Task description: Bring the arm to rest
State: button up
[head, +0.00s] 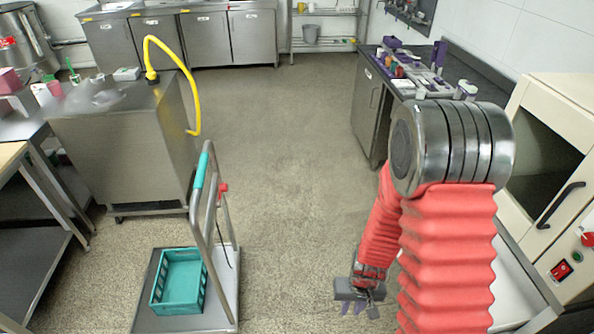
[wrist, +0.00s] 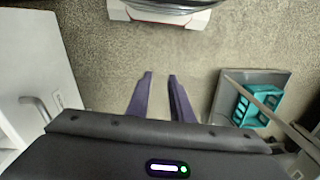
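My arm, in a red bellows sleeve with a steel-coloured joint, stands at the right of the head view and bends down toward the floor. My gripper (head: 359,309) hangs low over the speckled floor, pointing down. In the wrist view, my gripper (wrist: 160,76) shows two purple fingers with a gap between them. It is open, and nothing is between the fingers. Part of the arm is hidden behind the bellows in the head view.
A trolley (head: 168,322) carrying a teal crate (head: 178,283) stands left of my gripper; the trolley (wrist: 225,98) also shows in the wrist view. A steel cabinet (head: 125,150) with a yellow hose (head: 190,85) is at left. A cream cabinet (head: 530,130) stands close at right. The middle floor is clear.

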jog(key=s+r+t, duration=0.1)
jog(key=s+r, duration=0.1)
jog(key=r, duration=1.1)
jog(key=s+r+t, duration=0.2)
jog(key=s+r, duration=0.1)
jog(key=r, duration=1)
jog(key=s+r+t, duration=0.2)
jog(key=s+r, duration=0.1)
jog(key=r, duration=1.1)
jog(key=shift+s, duration=0.2)
jog(key=shift+d+f, duration=0.1)
jog(key=shift+d, duration=0.05)
